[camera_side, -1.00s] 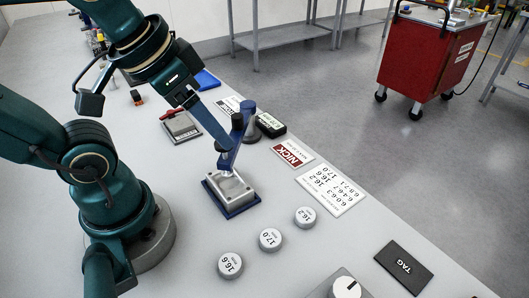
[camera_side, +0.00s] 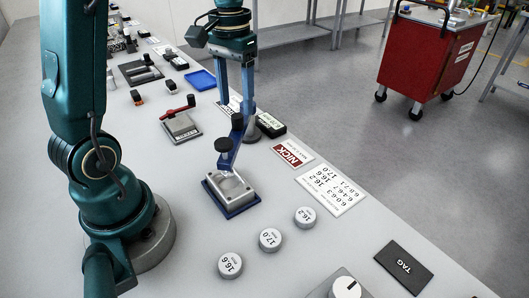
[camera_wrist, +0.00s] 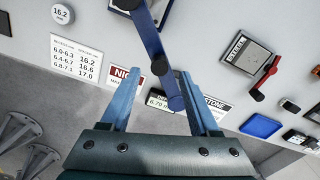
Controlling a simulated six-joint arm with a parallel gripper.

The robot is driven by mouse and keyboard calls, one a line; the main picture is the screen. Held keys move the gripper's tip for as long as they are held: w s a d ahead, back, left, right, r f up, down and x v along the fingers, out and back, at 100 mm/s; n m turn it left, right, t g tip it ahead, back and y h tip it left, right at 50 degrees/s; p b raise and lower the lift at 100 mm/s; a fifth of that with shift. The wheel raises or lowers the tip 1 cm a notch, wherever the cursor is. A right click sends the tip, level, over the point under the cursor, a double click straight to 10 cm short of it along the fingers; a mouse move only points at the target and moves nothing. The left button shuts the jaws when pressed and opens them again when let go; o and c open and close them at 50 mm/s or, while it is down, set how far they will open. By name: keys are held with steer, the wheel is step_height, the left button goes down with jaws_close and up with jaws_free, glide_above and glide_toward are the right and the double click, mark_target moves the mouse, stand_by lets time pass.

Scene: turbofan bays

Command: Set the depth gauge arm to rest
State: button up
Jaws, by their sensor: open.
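The depth gauge arm (camera_side: 229,155) is a blue bar with dark knobs, raised at a slant over a metal block on a blue-edged base (camera_side: 232,208). In the wrist view the blue bar (camera_wrist: 153,45) runs down between my finger tips. My gripper (camera_side: 236,106) points down with its two blue fingers apart, at the upper end of the bar; it also shows in the wrist view (camera_wrist: 160,76). It is open and grips nothing. I cannot tell whether a finger touches the bar. A black readout (camera_side: 270,124) stands behind; in the wrist view it reads about 6.70 mm.
A plate with a red lever (camera_side: 180,125) stands to the left, and a blue tray (camera_side: 200,80) lies beyond. A red NICK card (camera_side: 292,154) and a number chart (camera_side: 331,189) lie right. Round weights marked 16.2 (camera_side: 305,217), 17.0 (camera_side: 270,239) and 16.6 (camera_side: 230,264) lie in front.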

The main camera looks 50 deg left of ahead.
mark_target(237, 115)
steer(key=shift+f, duration=1.95)
jaws_close()
steer(key=shift+r, duration=0.1)
